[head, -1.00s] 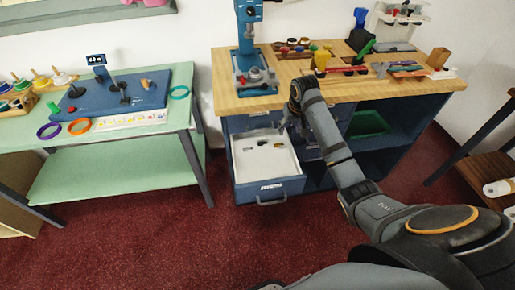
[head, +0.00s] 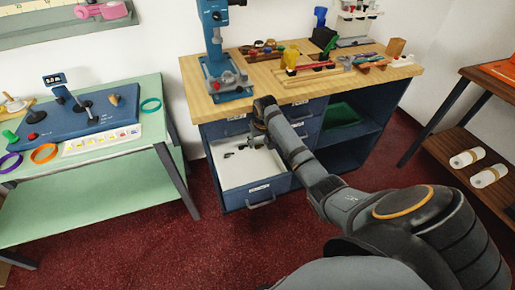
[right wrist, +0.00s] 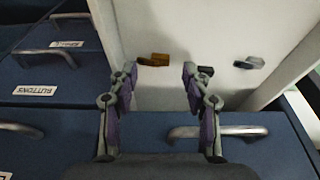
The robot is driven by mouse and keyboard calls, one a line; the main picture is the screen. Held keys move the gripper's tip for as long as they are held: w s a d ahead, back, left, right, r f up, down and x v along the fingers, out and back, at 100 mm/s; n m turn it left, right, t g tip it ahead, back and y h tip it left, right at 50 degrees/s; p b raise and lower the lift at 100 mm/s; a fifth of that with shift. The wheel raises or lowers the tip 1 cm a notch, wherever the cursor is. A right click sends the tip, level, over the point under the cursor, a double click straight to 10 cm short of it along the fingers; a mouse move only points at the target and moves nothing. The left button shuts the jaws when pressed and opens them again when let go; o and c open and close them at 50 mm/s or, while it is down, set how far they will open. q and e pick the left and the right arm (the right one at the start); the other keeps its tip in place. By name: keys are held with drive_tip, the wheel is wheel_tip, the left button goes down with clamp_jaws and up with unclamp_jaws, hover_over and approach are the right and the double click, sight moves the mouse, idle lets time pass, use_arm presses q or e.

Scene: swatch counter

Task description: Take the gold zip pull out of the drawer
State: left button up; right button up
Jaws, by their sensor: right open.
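The open drawer (head: 235,178) is white inside with a blue front and sticks out of the blue cabinet. A small gold-brown piece (right wrist: 160,59), which looks like the gold zip pull, lies on its white floor in the right wrist view. My right gripper (right wrist: 160,74) is open and empty, with the gold piece beyond its fingertips and between them in the picture. In the head view my right gripper (head: 258,132) hangs over the back part of the drawer. The arm hides part of the drawer there, and the small pieces have no clear colour. My left gripper is out of view.
Dark and grey small pieces lie in the drawer near the gold one, including a grey one (right wrist: 249,62). The drawer walls and front handle (right wrist: 218,132) surround the space. The wooden counter top (head: 225,104) overhangs behind. A green table (head: 100,185) stands left.

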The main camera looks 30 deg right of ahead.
drive_tip(key=shift+x, duration=1.2)
drive_tip(key=shift+c, duration=0.4)
drive_tip(key=c, duration=0.7)
